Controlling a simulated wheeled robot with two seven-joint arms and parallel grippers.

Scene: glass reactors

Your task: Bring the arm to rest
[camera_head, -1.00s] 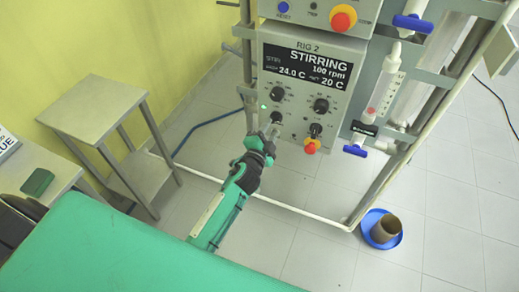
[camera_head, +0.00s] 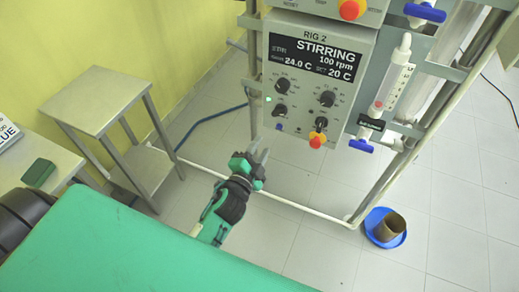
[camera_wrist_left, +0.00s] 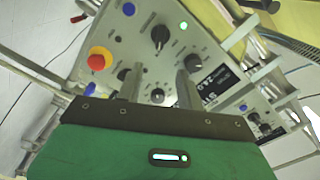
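My left gripper (camera_head: 261,157) is in front of and below the RIG 2 control box (camera_head: 350,52) in the head view. Its two fingers stand apart with nothing between them, and it appears clear of the box. In the left wrist view the fingers (camera_wrist_left: 157,87) are also apart, with the panel's knobs and buttons beyond them. The box's display (camera_head: 315,60) reads STIRRING, 100 rpm, 24.0 C and 20 C. A small green light (camera_head: 267,99) is lit on the box. My right gripper is not in view.
The rig's metal frame (camera_head: 405,165) stands around the box. A syringe-like glass vessel (camera_head: 393,82) with blue valves hangs at its right. A blue dish (camera_head: 371,222) with a brown cup (camera_head: 390,227) sits on the floor. A metal side table (camera_head: 95,98) stands left. Tiled floor is clear between.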

